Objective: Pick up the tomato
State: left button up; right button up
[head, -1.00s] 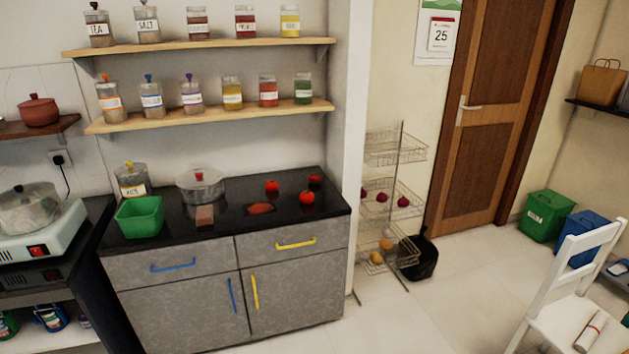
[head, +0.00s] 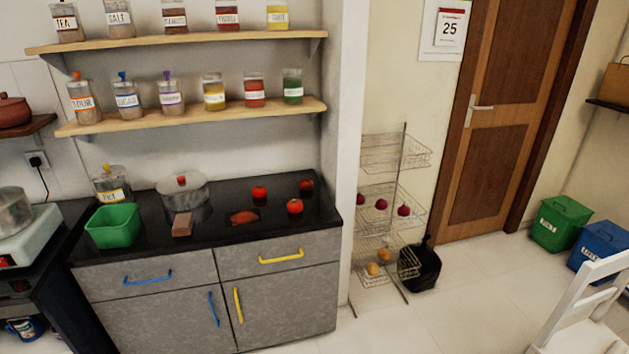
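Red tomatoes sit on the right part of the black countertop (head: 222,190). Neither of my grippers shows in the head view.
Shelves of jars (head: 190,117) hang above. A wire rack (head: 388,215) stands right. Floor in front is clear.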

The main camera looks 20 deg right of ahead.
aim_at(305, 183)
jog(key=i+l, duration=0.2)
jog(key=l, duration=0.15)
jog(key=i+l, duration=0.15)
jog(key=l, duration=0.2)
jog(key=i+l, duration=0.2)
jog(key=l, duration=0.15)
